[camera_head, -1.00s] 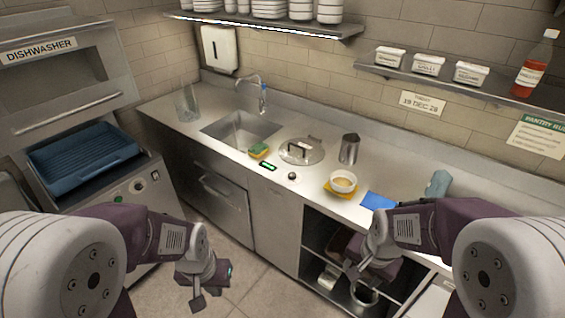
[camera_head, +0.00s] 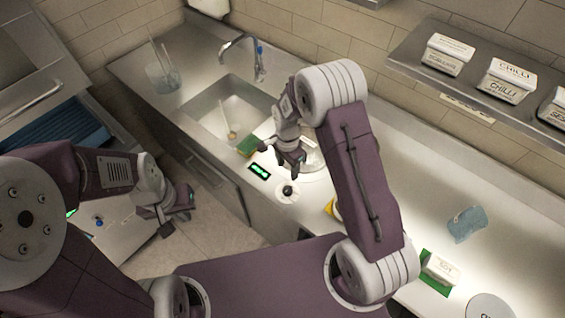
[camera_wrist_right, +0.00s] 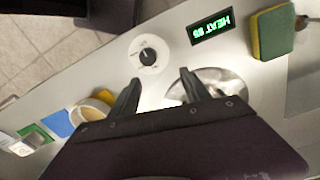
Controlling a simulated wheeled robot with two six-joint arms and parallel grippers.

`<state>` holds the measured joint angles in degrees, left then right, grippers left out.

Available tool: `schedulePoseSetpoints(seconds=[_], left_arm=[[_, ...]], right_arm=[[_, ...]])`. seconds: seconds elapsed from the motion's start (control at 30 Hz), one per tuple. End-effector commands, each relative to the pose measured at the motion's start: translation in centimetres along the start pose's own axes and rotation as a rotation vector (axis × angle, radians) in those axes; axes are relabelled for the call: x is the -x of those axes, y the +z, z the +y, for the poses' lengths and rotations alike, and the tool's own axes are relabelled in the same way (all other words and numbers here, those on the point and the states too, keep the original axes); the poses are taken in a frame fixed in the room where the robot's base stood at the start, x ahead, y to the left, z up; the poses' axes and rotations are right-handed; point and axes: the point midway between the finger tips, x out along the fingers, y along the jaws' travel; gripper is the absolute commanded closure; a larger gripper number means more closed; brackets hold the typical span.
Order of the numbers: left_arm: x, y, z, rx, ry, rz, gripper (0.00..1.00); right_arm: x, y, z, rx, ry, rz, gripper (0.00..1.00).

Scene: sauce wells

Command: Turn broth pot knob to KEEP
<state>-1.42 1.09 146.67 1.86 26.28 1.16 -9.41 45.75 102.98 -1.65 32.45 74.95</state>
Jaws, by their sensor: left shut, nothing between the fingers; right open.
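The broth pot knob (camera_head: 287,190) is a small dark knob on a white round dial at the counter's front edge; it also shows in the right wrist view (camera_wrist_right: 148,56). Beside it a green-lit display (camera_head: 259,171) reads HEAT with a number, apparently 85, in the right wrist view (camera_wrist_right: 211,33). The metal pot lid (camera_wrist_right: 207,86) lies behind the knob, partly hidden by my gripper. My right gripper (camera_head: 291,168) is open and empty, pointing down just above and behind the knob, apart from it. My left gripper (camera_head: 180,208) is shut and empty, above the floor.
A green-yellow sponge (camera_wrist_right: 271,32) lies beside the display. A sink (camera_head: 228,108) holds a ladle-like utensil. A bowl (camera_wrist_right: 88,110) stands on the knob's other side, mostly behind my arm in the head view. A blue cloth (camera_head: 467,223) lies farther right.

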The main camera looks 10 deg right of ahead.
Motion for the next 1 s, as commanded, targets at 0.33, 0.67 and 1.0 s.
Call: schedulePoseSetpoints(seconds=[0.33,0.67,1.0], left_arm=[[1.2,-0.1,0.0,0.000,0.000,-0.001,1.00],[3.5,-0.4,0.1,0.000,0.000,0.000,1.00],[3.8,-0.4,0.1,0.000,0.000,0.000,1.00]], right_arm=[[-0.9,0.8,0.8,0.015,0.034,-0.010,0.45],[-7.2,0.8,1.1,0.014,0.034,-0.010,0.45],[-9.3,0.8,0.9,0.014,0.028,-0.008,0.45]])
